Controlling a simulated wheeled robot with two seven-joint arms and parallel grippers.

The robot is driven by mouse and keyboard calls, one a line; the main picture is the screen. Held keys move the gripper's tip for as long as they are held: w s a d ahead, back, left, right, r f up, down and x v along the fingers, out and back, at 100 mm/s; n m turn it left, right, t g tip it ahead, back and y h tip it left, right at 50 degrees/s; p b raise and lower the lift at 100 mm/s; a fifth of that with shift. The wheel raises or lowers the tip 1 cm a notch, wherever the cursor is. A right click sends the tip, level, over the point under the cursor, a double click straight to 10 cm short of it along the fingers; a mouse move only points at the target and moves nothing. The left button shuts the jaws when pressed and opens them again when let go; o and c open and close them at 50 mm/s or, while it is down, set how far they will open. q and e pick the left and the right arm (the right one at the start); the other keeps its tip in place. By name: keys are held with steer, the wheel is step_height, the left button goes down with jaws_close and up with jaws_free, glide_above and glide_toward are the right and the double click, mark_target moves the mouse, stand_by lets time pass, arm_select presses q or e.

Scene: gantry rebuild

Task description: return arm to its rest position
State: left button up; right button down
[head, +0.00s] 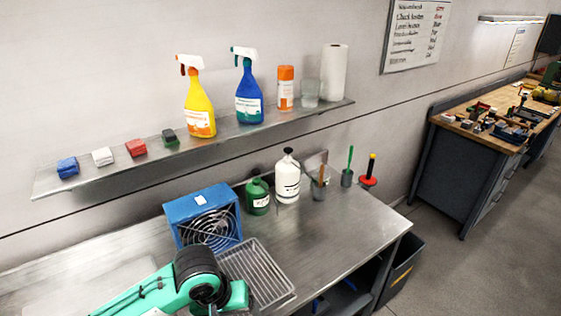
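One of my arms, teal-green with a black ribbed joint (195,268), comes in from the lower left over the steel workbench (345,222). Its lower part is cut off by the bottom edge, and no gripper fingers can be made out on it. The arm covers part of a wire basket (262,268) on the bench; I cannot tell whether it touches it. My other arm and its gripper do not show.
A blue fan box (205,212), green bottle (258,197) and white bottle (287,180) stand behind the basket. A wall shelf (230,138) holds spray bottles and coloured blocks.

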arm_select(q)
steer(key=s+a+f+m+t+y, duration=0.1)
steer(key=s+a+f+m, duration=0.1)
steer(key=s+a+f, duration=0.45)
steer(key=s+a+f+m+t+y, duration=0.1)
steer(key=s+a+f, duration=0.2)
steer(key=s+a, duration=0.5)
step_height(320, 180, down, 39)
steer(key=s+d+g+b, duration=0.1)
steer(key=s+d+b, duration=0.1)
steer(key=b, duration=0.5)
steer(key=s+a+f+b, duration=0.2)
steer(key=s+f, duration=0.7)
steer(key=f, duration=0.2)
steer(key=s+a+f+g+b, duration=0.1)
steer(key=s+f+b, duration=0.2)
steer(key=s+f, duration=0.6)
step_height(320, 180, down, 4)
steer(key=shift+s+a+r+m+y, duration=0.2)
steer(key=shift+a+m+y, duration=0.1)
steer(key=shift+a, duration=0.1)
arm_select(e)
step_height(320, 180, down, 12)
steer(key=shift+s+f, duration=0.15)
